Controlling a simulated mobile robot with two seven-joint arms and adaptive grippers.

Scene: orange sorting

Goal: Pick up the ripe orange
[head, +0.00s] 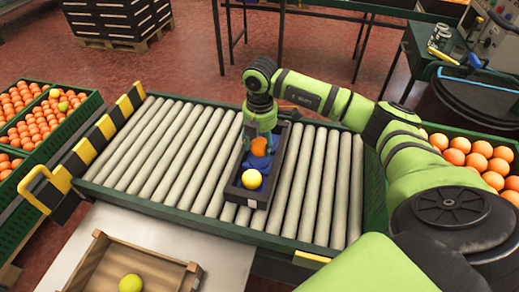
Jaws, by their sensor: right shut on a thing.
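My right gripper (257,154) reaches down from above into a dark tray (263,203) on the roller conveyor. Its blue fingers are shut on an orange fruit (259,146), the ripe orange, at the middle of the tray. The fingers and wrist hide part of it, and I cannot tell whether it touches the tray floor. A yellow fruit (251,179) lies in the tray's near end, just in front of the gripper. My left gripper is not in view.
The roller conveyor (150,147) is clear left of the tray. A wooden crate (88,262) with a yellow-green fruit (131,283) stands at the front left. Green crates of oranges stand at left (88,107) and right (440,130). A yellow-black barrier (85,151) edges the conveyor.

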